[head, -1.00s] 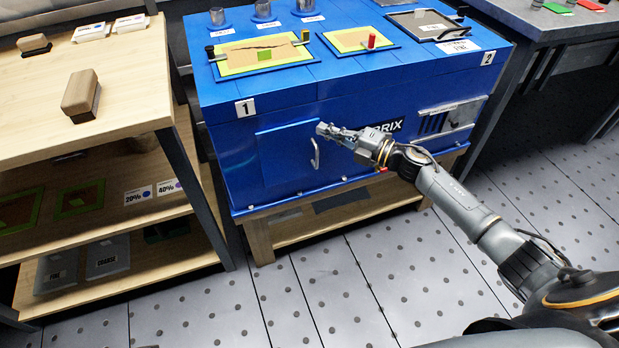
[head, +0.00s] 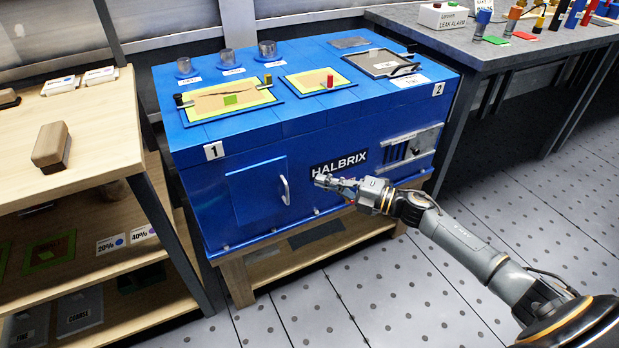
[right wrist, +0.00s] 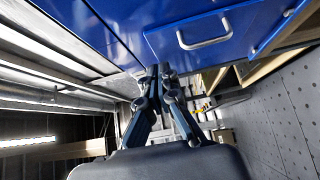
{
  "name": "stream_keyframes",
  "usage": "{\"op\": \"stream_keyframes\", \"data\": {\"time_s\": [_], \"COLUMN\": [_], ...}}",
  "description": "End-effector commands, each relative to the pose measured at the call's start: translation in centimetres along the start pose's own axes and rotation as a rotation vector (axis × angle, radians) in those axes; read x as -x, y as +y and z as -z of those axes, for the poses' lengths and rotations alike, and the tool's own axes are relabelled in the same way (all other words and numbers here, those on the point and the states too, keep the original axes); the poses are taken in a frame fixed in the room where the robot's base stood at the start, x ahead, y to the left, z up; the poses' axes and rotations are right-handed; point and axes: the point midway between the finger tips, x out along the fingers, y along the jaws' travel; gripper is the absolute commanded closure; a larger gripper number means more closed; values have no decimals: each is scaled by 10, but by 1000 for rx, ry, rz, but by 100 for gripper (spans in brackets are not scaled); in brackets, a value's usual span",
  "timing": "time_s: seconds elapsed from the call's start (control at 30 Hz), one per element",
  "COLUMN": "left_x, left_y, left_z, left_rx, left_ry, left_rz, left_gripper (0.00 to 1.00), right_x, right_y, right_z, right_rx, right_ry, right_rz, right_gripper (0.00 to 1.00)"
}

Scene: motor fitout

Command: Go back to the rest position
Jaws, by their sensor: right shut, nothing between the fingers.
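My right gripper (head: 322,180) is in front of the blue HALBRIX cabinet (head: 300,222), just below its name plate. Its fingers are shut with nothing between them. In the right wrist view the closed fingertips (right wrist: 158,70) point toward the blue cabinet face (right wrist: 125,25), with a gap I cannot judge. The cabinet's small door (head: 257,192) looks closed, and its white handle (head: 285,190) is left of my right gripper. The handle (right wrist: 203,36) also shows in the right wrist view. My left gripper is not in view.
On the cabinet top are a cracked green-edged panel (head: 205,104), a second panel (head: 305,84) with a red knob and several grey cups. A wooden shelf (head: 90,110) stands left, a grey table (head: 470,45) right. The floor (head: 400,310) in front is clear.

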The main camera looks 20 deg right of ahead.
Motion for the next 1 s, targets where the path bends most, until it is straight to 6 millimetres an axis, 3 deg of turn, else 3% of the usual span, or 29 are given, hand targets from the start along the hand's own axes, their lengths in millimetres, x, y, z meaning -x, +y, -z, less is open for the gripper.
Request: {"op": "stream_keyframes", "data": {"time_s": [0.1,0.3,0.63,0.83,1.0], "left_x": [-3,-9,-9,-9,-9], "left_y": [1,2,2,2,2], "left_z": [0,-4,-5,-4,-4], "left_rx": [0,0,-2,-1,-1], "left_ry": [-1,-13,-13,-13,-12], "left_rz": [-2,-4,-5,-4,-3], "left_gripper": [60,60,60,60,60], "right_x": [20,37,30,24,45], "right_y": [-1,0,-8,-44,-93], "right_z": [-2,-4,1,16,44], "right_rx": [-2,-1,-84,-401,-740], "right_ry": [-1,0,-87,-405,-709], "right_rz": [3,1,-18,-31,33], "right_gripper": [100,100,100,100,100]}}
